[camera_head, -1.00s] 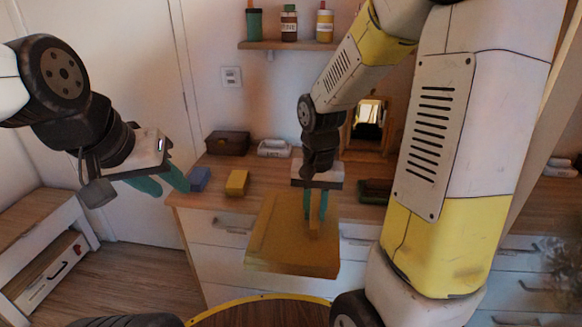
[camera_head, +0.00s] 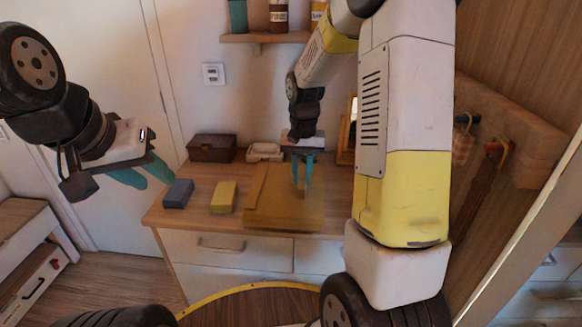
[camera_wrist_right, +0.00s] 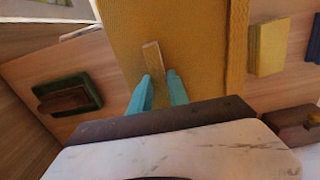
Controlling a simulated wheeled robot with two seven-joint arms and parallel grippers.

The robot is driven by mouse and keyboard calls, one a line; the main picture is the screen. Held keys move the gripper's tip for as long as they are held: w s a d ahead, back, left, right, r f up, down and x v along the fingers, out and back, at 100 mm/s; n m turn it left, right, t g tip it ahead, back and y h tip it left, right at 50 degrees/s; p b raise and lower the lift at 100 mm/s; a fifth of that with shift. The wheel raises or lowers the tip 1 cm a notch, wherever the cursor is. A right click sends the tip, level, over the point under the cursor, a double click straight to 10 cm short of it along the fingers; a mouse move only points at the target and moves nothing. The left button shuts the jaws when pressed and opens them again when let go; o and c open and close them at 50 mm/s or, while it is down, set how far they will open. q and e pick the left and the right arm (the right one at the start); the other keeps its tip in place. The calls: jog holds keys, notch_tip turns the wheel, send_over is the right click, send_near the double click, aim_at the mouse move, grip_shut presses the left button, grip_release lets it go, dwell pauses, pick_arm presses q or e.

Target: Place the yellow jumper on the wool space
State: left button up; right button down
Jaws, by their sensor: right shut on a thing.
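The yellow jumper (camera_head: 268,212), a flat folded mustard block, is at the front of the wooden dresser top (camera_head: 190,212). It also fills the top middle of the right wrist view (camera_wrist_right: 185,30). My right gripper (camera_head: 302,172) is shut on a small wooden tab (camera_wrist_right: 152,62) on the jumper's upper face. I cannot tell whether the jumper touches the dresser top. My left gripper (camera_head: 143,174) is open and empty, in the air left of the dresser. I cannot identify the wool space; no readable label marks it.
A blue block (camera_head: 178,194) and a smaller yellow block (camera_head: 224,197) lie left of the jumper. A brown box (camera_head: 212,147) and a white labelled tray (camera_head: 264,152) stand behind. A green-edged brown item (camera_wrist_right: 68,95) shows in the wrist view. My right arm hides the dresser's right part.

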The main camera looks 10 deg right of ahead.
aim_at(301, 169)
jog(key=w, duration=0.3)
jog(key=w+d, duration=0.1)
jog(key=shift+w+f, duration=0.25)
jog(key=shift+f, duration=1.7)
jog(key=c, duration=1.3)
grip_release()
jog(key=shift+f, duration=0.15)
jog(key=shift+o, duration=0.2)
